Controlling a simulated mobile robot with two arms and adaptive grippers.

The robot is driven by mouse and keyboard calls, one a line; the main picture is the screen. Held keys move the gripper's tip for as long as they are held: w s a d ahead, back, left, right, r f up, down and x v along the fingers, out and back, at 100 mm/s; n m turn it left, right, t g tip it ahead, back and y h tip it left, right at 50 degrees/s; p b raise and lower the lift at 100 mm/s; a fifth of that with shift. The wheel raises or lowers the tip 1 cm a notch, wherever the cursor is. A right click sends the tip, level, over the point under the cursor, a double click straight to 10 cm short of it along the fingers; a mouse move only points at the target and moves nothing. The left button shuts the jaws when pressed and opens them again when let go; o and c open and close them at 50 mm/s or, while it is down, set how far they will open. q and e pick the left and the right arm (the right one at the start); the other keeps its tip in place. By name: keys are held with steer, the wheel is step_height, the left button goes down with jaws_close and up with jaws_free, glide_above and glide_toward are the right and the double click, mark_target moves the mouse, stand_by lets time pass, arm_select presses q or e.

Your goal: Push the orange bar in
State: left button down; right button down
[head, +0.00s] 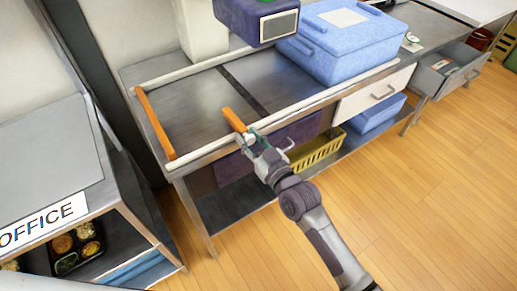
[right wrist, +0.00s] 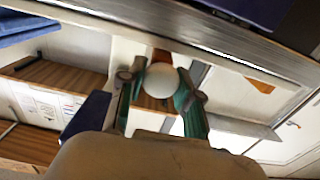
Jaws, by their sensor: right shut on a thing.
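One orange bar (head: 233,119) lies at the front edge of the grey metal worktop, with its near end at my right gripper (head: 255,143). In the right wrist view, the fingers of my right gripper (right wrist: 160,88) are closed around a white round knob (right wrist: 158,80). An orange piece (right wrist: 161,56) shows just behind the knob; whether the two are joined is hidden. A second orange bar (head: 154,124) lies along the left end of the worktop, apart from the gripper. My left gripper is not in view.
A blue lidded box (head: 345,45) stands on the worktop at right. A dark purple unit (head: 240,18) overhangs its back. A white drawer (head: 370,95) and a yellow basket (head: 316,151) are below. A shelf labelled OFFICE (head: 50,140) stands at left. Wooden floor is clear at front right.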

steer(key=shift+r, duration=0.1)
steer(key=c, duration=1.1)
jaws_free()
steer(key=shift+w, duration=0.1)
steer(key=o, duration=0.3)
steer(key=shift+w+a, duration=0.1)
steer(key=shift+a, duration=0.1)
steer(key=v, duration=1.2)
